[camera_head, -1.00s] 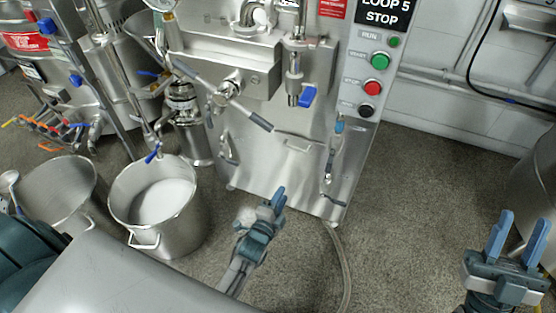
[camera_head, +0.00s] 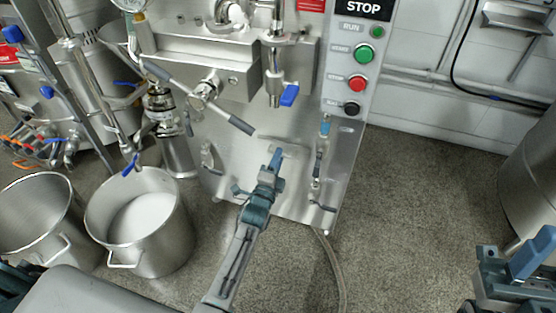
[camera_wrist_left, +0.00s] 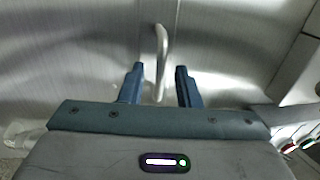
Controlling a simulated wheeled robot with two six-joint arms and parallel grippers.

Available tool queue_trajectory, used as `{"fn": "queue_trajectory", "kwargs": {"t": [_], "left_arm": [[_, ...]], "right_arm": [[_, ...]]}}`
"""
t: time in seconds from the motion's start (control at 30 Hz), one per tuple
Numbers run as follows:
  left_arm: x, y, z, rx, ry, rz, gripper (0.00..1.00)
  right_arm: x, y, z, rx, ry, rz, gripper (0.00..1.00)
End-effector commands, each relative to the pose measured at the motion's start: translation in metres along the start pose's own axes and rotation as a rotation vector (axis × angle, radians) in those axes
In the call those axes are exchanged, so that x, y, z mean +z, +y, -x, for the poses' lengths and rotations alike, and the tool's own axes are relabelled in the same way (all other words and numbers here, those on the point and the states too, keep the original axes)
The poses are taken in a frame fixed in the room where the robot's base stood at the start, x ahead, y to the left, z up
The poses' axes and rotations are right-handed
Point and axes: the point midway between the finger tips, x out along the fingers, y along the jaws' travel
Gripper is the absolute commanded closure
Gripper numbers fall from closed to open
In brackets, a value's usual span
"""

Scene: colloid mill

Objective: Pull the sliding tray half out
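The sliding tray shows as a flat steel front at the foot of the machine, with a bar handle (camera_head: 284,140) on it; I cannot make out the tray's edges. No gap shows, so it looks pushed in. My left gripper (camera_head: 274,163) is at the handle, hiding part of it in the head view. In the left wrist view the handle (camera_wrist_left: 161,55) comes down between the two open fingers, with gaps on both sides. My right gripper (camera_head: 510,255) is open and empty at the lower right, far from the machine.
A steel pot with white contents (camera_head: 140,218) and another steel pot (camera_head: 38,215) stand on the floor at left. A lever (camera_head: 238,123) sticks out above the handle. A hose (camera_head: 330,270) lies on the floor. The floor right of the machine is clear.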

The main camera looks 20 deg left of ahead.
Motion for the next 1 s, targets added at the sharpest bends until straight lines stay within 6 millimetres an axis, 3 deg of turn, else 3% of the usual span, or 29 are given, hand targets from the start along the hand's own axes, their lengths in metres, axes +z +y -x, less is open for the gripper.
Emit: {"fn": "queue_trajectory", "kwargs": {"t": [0.37, 0.5, 0.83, 1.0], "left_arm": [[0.0, 0.0, -0.005, 0.001, 0.0, 0.0, 0.72], [0.0, 0.0, -0.005, 0.001, 0.0, 0.0, 0.99], [0.0, 0.0, -0.003, 0.002, 0.0, 0.0, 1.0], [0.0, -0.004, 0.013, 0.005, 0.0, 0.0, 1.0]], "right_arm": [[0.0, 0.0, 0.0, 0.001, 0.0, 0.0, 0.64], [0.0, 0.0, 0.0, 0.001, 0.0, 0.0, 0.64], [0.0, 0.0, -0.001, 0.001, 0.001, 0.0, 0.64], [-0.001, 0.001, -0.007, 0.0, 0.002, 0.0, 0.64]]}}
